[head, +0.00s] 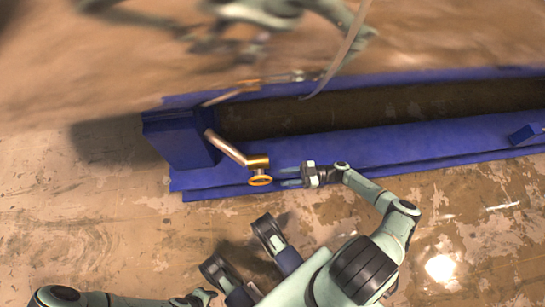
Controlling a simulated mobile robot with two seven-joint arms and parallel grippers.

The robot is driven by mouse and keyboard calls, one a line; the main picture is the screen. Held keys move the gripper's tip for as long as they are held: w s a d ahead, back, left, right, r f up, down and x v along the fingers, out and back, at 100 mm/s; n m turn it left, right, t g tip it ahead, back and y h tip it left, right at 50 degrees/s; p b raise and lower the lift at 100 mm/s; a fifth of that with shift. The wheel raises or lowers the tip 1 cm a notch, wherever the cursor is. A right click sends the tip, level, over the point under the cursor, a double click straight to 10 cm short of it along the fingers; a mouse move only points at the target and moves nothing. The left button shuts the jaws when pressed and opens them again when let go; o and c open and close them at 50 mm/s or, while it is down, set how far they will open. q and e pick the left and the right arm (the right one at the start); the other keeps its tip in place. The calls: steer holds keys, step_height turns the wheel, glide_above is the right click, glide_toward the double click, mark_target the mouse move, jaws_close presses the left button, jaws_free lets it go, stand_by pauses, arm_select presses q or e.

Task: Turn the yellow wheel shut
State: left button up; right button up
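The yellow wheel (260,181) is a small ring on the end of a copper-coloured valve pipe (230,150), at the front of a blue trough-like frame. My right gripper (284,177) is just right of the wheel, with its fingers pointing left at it. Its two bluish fingers are apart with a gap between them, and nothing shows in the gap. The fingertips look close to the wheel's right rim; I cannot tell whether they touch it. Part of my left arm (120,301) shows along the bottom edge, but its fingers are not visible.
The blue frame (400,145) runs right from a raised blue block (180,140) beside the pipe. A blurred, reflective surface (90,80) fills the top. The worn floor (90,220) at left is clear.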

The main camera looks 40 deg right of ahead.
steer(key=v, duration=0.4)
stand_by(0.6)
